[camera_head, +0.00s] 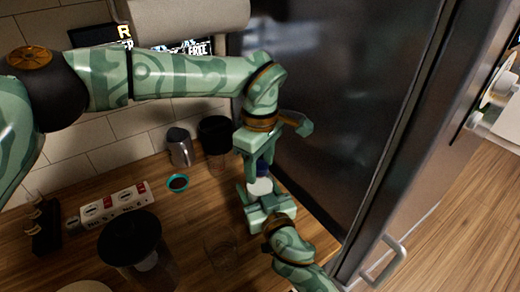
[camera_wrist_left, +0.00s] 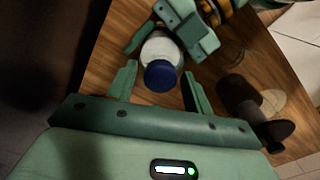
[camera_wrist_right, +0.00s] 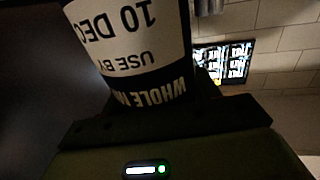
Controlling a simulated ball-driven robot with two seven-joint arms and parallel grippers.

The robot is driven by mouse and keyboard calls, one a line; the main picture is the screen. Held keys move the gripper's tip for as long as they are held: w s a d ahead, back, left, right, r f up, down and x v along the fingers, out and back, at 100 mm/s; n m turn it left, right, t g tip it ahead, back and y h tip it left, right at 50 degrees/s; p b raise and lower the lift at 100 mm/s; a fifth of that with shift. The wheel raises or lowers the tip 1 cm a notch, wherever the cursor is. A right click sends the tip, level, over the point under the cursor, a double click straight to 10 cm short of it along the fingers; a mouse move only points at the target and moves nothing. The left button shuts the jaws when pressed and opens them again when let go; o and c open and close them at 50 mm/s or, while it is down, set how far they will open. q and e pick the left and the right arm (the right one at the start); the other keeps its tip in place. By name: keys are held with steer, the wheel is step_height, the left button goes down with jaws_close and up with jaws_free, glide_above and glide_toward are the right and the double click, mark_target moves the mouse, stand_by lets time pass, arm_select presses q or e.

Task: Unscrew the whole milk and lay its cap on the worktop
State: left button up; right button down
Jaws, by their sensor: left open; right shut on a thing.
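The whole milk is a bottle with a white body (camera_head: 261,187) and a blue cap (camera_head: 263,167). It stands near the fridge side of the wooden worktop (camera_head: 200,215). My right gripper (camera_head: 264,203) is shut on the bottle's body. The right wrist view shows its label (camera_wrist_right: 135,45) close up, reading upside down. My left gripper (camera_head: 255,166) points down over the bottle, open. In the left wrist view, the blue cap (camera_wrist_left: 160,76) is on the bottle between the spread fingers (camera_wrist_left: 160,86), with space on both sides.
The dark fridge (camera_head: 330,100) stands close on the right. A metal jug (camera_head: 181,148), a teal bowl (camera_head: 178,183) and a dark-topped container (camera_head: 214,130) are at the back. A black-lidded container (camera_head: 130,240) and a clear glass (camera_head: 221,249) stand in front, with bare worktop between.

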arm_select(q)
steer(key=shift+f, duration=0.15)
steer(key=c, duration=1)
steer(key=shift+o, duration=0.2)
steer(key=n, duration=0.9)
steer(key=shift+n, duration=0.4)
steer(key=n, duration=1.2)
steer(key=o, duration=1.1)
